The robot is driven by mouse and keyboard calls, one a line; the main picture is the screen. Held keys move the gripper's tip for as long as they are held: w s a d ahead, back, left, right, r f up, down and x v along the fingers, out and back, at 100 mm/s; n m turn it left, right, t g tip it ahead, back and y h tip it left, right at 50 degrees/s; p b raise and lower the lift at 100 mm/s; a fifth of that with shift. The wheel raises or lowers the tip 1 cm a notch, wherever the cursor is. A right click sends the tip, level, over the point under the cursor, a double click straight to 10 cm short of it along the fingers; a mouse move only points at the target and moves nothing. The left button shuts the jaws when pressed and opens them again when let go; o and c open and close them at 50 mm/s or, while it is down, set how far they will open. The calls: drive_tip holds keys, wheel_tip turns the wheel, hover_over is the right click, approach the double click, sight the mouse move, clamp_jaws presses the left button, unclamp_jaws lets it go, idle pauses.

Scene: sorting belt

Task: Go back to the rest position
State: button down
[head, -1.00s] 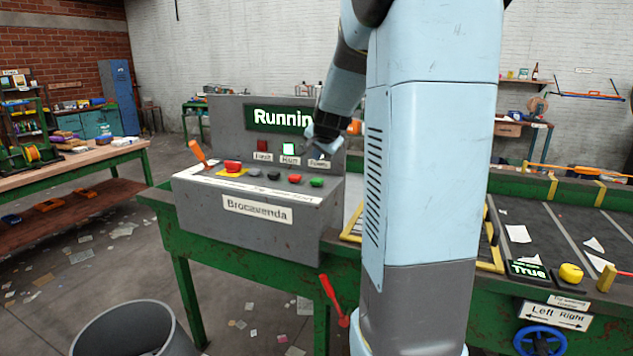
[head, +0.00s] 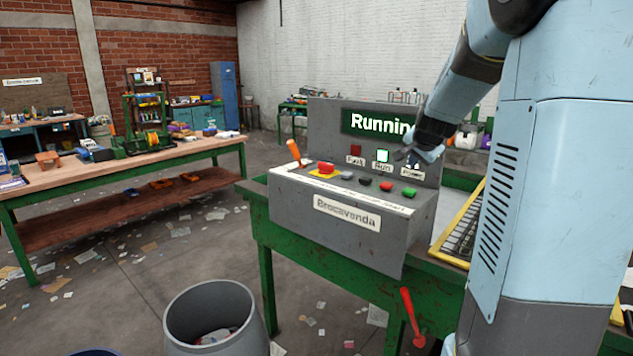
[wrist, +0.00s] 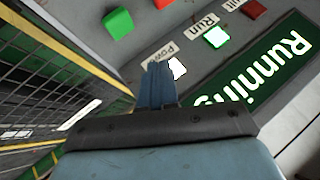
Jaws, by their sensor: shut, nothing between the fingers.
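My gripper (head: 413,163) is in front of the right side of the control panel's upright back, near the label at the right end of the row. In the wrist view its fingers (wrist: 158,82) are together and empty, by the "Power" label and a lit white patch (wrist: 176,69). The grey control panel (head: 290,192) carries a green screen (head: 360,122) whose text reads "Runnin", with the rest hidden by my arm. In the wrist view the screen reads "Running" (wrist: 285,60). I cannot tell whether the fingertips touch the panel.
An orange lever (head: 294,150), a red button (head: 325,168) and a green button (head: 409,191) are on the panel. A red lever (head: 410,312) hangs below it. A grey bin (head: 195,345) stands in front. A wooden workbench (head: 190,152) is at left. The floor between has scattered papers.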

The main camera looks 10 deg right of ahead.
drive_tip(key=s+a+n+g+y, duration=0.1)
drive_tip(key=s+a+n, duration=0.3)
drive_tip(key=s+a, duration=0.3)
drive_tip(key=s+a+n+g, duration=0.1)
drive_tip(key=s+a+n, duration=0.3)
drive_tip(key=s, duration=1.1)
drive_tip(key=s+a+n+g+y, duration=0.1)
drive_tip(key=s+a+n, duration=0.3)
drive_tip(key=s+a, duration=0.6)
drive_tip(key=shift+s+y, duration=0.3)
drive_tip(key=shift+s, duration=0.25)
